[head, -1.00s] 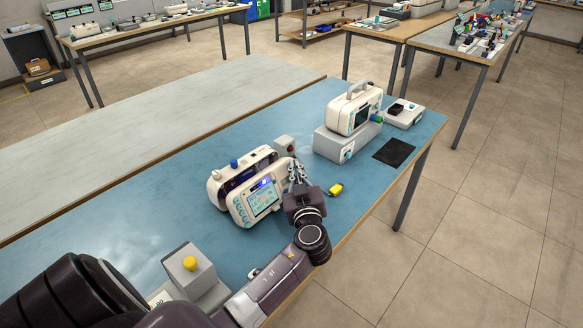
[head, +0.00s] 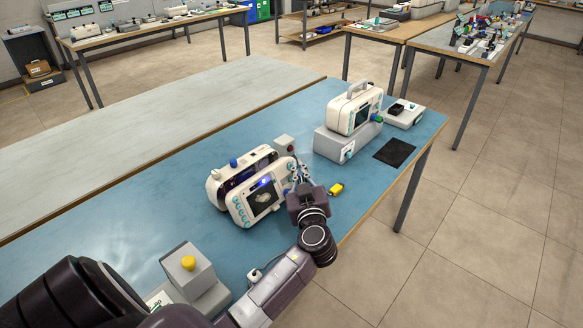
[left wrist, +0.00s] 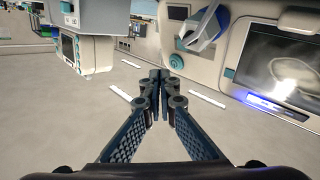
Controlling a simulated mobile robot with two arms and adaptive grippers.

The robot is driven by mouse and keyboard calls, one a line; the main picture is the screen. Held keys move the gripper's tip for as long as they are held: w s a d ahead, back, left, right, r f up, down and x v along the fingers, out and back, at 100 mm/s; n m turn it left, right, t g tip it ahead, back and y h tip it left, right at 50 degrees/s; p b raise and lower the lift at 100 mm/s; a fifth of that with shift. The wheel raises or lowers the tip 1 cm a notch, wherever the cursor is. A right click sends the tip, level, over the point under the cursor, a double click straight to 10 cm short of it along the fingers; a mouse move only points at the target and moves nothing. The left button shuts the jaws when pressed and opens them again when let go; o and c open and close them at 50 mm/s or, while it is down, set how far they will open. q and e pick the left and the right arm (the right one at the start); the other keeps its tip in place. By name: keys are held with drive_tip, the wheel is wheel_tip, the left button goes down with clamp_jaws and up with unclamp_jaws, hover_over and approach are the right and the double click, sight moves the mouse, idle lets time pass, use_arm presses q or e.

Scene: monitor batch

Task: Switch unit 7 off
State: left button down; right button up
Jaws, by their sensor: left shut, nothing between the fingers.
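Two cream monitors stand close together on the blue bench mat (head: 215,155). The front monitor (head: 262,202) has a dark screen with a pale shape on it and a lit blue light at its upper edge. The rear monitor (head: 222,180) is partly hidden behind it. I cannot read a unit number on either. My left gripper (head: 299,172) is shut and empty by the front monitor's right edge. In the left wrist view, the gripper's closed fingertips (left wrist: 158,77) are left of the front monitor's casing (left wrist: 237,97); contact is unclear. My right gripper is not in view.
A yellow tag-like item (head: 336,189) lies right of my gripper. Another monitor (head: 354,109) stands on a grey block farther back, near a black pad (head: 394,152). A grey box with a yellow button (head: 188,263) stands at the near left. Clear mat lies behind the monitors.

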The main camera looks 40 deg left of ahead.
use_arm(q)
drive_tip(key=shift+d, duration=0.1)
drive_tip(key=d, duration=0.1)
drive_tip(key=d+r, duration=0.1)
drive_tip(key=d, duration=0.1)
drive_tip(key=d+r, duration=0.1)
drive_tip(key=shift+s+d+r+b, duration=0.1)
drive_tip(key=shift+s+d+b, duration=0.05)
drive_tip(key=shift+b, duration=0.15)
idle(0.9)
